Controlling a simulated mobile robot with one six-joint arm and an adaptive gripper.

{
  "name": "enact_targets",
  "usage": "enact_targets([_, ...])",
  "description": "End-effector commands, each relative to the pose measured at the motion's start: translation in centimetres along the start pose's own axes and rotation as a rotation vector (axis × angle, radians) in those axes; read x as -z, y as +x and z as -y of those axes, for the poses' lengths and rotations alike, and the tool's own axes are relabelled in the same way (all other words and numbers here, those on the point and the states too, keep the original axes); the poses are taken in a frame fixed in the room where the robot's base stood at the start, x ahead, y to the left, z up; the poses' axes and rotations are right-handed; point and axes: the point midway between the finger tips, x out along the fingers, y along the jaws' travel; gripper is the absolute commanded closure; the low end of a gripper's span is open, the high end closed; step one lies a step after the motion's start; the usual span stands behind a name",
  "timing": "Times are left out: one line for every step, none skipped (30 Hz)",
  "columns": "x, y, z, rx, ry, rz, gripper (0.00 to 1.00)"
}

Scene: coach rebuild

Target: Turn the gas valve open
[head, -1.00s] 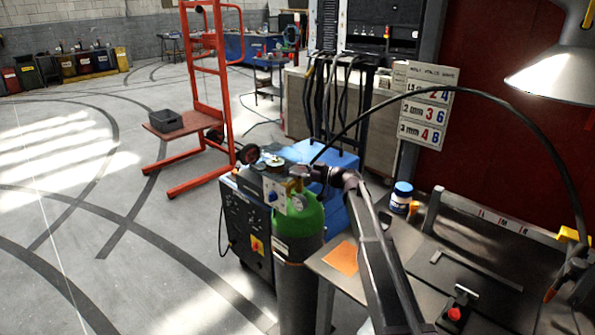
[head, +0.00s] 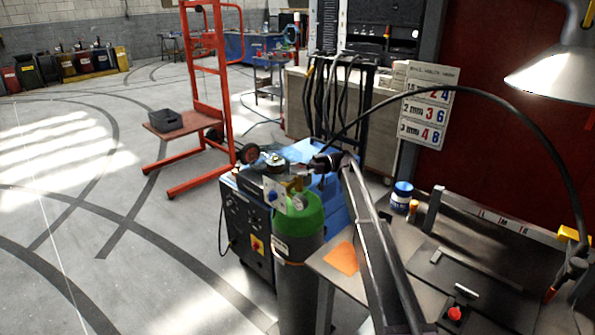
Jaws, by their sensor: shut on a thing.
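The gas cylinder (head: 297,245) stands upright in the middle, grey with a green shoulder. The gas valve (head: 296,184) is on its top, with a brass body beside a pale regulator block and gauges. My gripper (head: 308,166) is at the top of the valve, reaching in from the right, and is shut on it. The jaws and the valve's handle are small and dark here, so the handle is mostly hidden and its turn angle cannot be told.
A dark welding machine (head: 247,230) stands left of the cylinder, with a blue cabinet behind. A red hand truck (head: 205,70) stands on open floor further left.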

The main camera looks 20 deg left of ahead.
Motion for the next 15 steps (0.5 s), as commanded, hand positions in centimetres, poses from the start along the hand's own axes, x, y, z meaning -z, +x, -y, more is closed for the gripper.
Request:
enact_targets([0.02,0.11,-0.12,0.013,0.000,-0.001,0.66])
enact_targets([0.02,0.11,-0.11,0.018,0.000,-0.001,0.66])
enact_targets([0.02,0.12,-0.08,0.023,0.000,-0.001,0.66])
enact_targets([0.02,0.13,-0.06,0.027,0.000,-0.001,0.66])
enact_targets([0.01,0.13,-0.03,0.029,0.000,-0.001,0.66])
enact_targets([0.01,0.14,0.00,0.032,0.000,-0.001,0.66])
enact_targets([0.01,0.15,0.01,0.033,0.000,-0.001,0.66])
enact_targets([0.01,0.15,0.02,0.033,0.000,-0.001,0.66])
enact_targets([0.01,0.15,0.03,0.034,0.000,-0.001,0.66])
enact_targets([0.01,0.16,0.04,0.033,0.000,-0.001,0.66])
enact_targets([0.01,0.16,0.05,0.033,0.000,-0.001,0.66])
enact_targets([0.01,0.16,0.05,0.033,0.000,-0.001,0.66])
enact_targets([0.01,0.16,0.05,0.033,0.000,-0.001,0.66])
enact_targets([0.00,0.17,0.05,0.033,0.000,-0.001,0.66])
enact_targets([0.00,0.17,0.05,0.033,0.000,-0.001,0.66])
